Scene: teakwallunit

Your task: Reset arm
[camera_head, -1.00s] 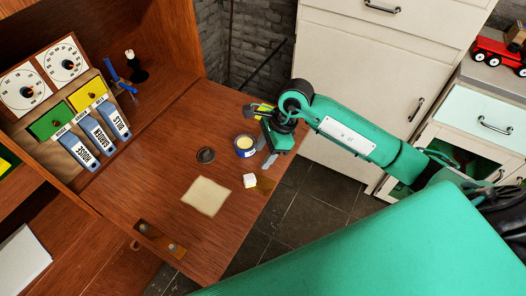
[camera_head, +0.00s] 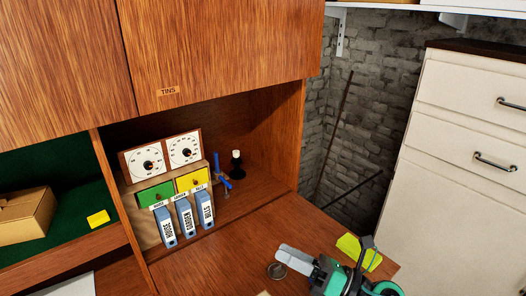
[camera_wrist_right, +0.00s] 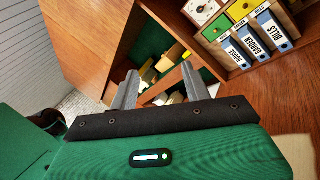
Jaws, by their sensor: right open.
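My right gripper (camera_head: 325,256) shows at the lower right of the head view, above the wooden fold-down board (camera_head: 215,268). A grey finger points left, and dark parts partly hide the rest of the gripper. In the right wrist view its two grey fingers (camera_wrist_right: 160,78) stand apart with nothing between them. They point toward the wall unit's shelves. My left gripper is not in view.
Blue binders (camera_head: 186,220) and a drawer box with two dials (camera_head: 165,172) stand in the wooden niche. A cream cabinet (camera_head: 450,165) stands at right.

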